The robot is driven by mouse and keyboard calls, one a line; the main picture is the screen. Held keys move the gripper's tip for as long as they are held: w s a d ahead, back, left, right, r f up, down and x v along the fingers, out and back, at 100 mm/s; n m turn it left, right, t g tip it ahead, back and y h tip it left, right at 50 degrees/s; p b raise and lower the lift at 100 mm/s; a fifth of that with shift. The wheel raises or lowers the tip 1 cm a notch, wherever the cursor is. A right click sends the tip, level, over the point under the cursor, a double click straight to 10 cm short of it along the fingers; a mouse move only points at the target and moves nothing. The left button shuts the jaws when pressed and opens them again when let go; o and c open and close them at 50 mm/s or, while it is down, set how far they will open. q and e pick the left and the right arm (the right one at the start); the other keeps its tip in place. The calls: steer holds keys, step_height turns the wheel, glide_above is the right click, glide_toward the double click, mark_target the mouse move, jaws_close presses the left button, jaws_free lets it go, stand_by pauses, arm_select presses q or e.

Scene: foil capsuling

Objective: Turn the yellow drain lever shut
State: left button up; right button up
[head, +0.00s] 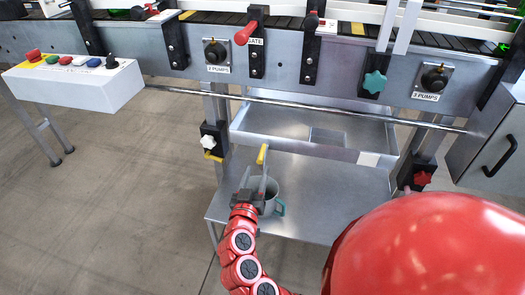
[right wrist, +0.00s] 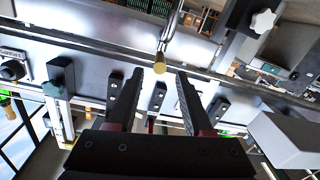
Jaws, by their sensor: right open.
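The yellow drain lever (head: 262,155) sticks out at the front edge of the steel tray (head: 300,143). In the right wrist view its yellow end (right wrist: 159,68) shows midway between my fingertips, on a thin metal rod. My right gripper (head: 257,178) is open just below and in front of the lever in the head view. Its two fingers (right wrist: 160,75) stand apart on either side of the yellow end, with a gap on both sides. I cannot tell how deep the lever sits between them. My left gripper is not in view.

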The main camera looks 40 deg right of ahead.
mark_target(264, 151)
steer(key=x, duration=0.9)
steer(key=shift+w+d, duration=0.3)
jaws_close()
stand_by(0.9)
